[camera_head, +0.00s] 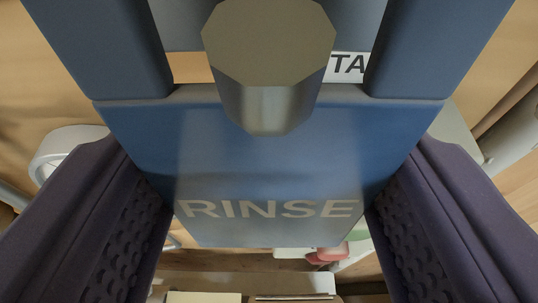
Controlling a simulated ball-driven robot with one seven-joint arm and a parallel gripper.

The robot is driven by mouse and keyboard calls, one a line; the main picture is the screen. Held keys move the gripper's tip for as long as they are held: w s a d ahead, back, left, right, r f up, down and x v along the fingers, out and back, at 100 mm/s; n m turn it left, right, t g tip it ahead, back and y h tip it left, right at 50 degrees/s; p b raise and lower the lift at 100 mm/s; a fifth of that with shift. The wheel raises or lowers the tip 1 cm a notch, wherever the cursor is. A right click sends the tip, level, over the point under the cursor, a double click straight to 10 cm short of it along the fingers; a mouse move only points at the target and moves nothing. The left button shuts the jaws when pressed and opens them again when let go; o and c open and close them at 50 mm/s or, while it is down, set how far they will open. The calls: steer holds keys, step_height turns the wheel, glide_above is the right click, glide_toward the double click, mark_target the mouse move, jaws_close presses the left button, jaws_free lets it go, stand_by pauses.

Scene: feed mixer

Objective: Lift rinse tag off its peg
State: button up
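A blue tag (265,165) with RINSE in pale letters hangs in the middle of the view, with a slot-like opening at its top. A metal peg (272,100) with a many-sided end sticks out toward me through the top of the tag. The dark purple fingers of my gripper (270,190) stand wide apart, one on each side of the tag's lower part. Their ribbed pads are very close to its side edges. I cannot tell whether they touch it.
A white label with the letters TA (348,66) shows behind the tag's opening, partly hidden. Below and behind are wood-coloured surfaces, a pale rounded thing (58,148) at the left and a small red thing (328,255) at the lower right.

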steer(key=shift+s, duration=0.15)
steer(key=s, duration=0.9)
stand_by(0.9)
